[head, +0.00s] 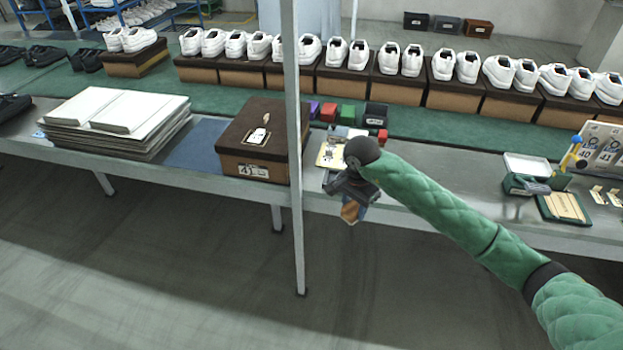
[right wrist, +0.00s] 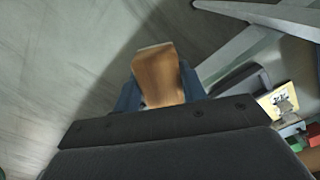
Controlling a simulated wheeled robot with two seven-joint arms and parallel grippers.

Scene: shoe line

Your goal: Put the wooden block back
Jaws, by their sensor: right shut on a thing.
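My right gripper (head: 353,205) hangs in front of the table's front edge, right of the grey post. It is shut on the wooden block (head: 349,212), which sticks out below the fingers. In the right wrist view the tan wooden block (right wrist: 159,76) sits between the two blue fingers (right wrist: 158,92), over the grey floor. Its far end is clear of the fingers; its near end is hidden by the gripper body. My left gripper is not in either view.
A grey post (head: 297,200) stands just left of the gripper. On the table (head: 440,190) are a brown shoe box (head: 235,140), small coloured blocks (head: 348,113), a dark box (head: 376,116) and a yellow card (head: 326,157). Boxed white shoes line the back.

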